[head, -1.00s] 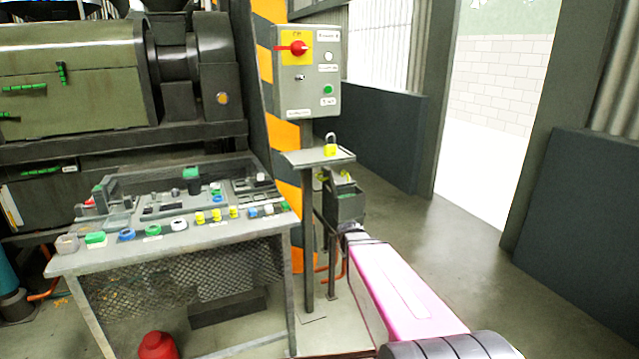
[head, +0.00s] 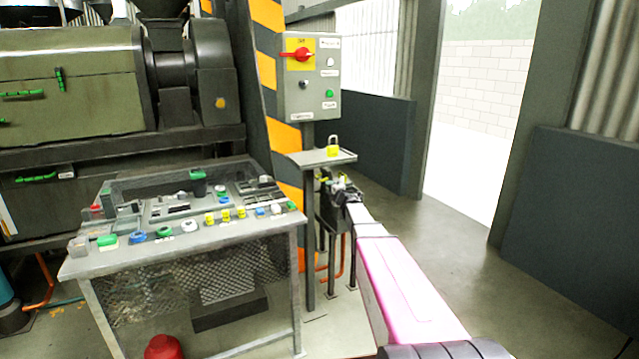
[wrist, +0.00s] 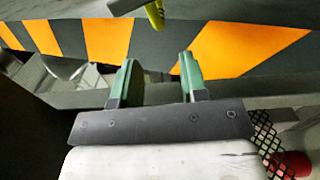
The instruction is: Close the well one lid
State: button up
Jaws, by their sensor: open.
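No lid marked as well one can be made out. My gripper (head: 340,188) is right of the bench, close to the post and below the small shelf. In the wrist view my gripper (wrist: 156,75) has two green fingers spread apart with nothing between them. Striped orange and dark panels lie beyond them.
A control box (head: 310,75) with a red switch is on a post. Its shelf (head: 305,160) holds a yellow padlock (head: 333,150) above my gripper. Green machinery (head: 70,75) stands behind the bench. A red container (head: 163,348) is on the floor. Open floor lies at right.

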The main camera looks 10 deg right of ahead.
aim_at(320, 180)
jog(key=x, duration=1)
jog(key=shift+w, duration=0.2)
grip_shut()
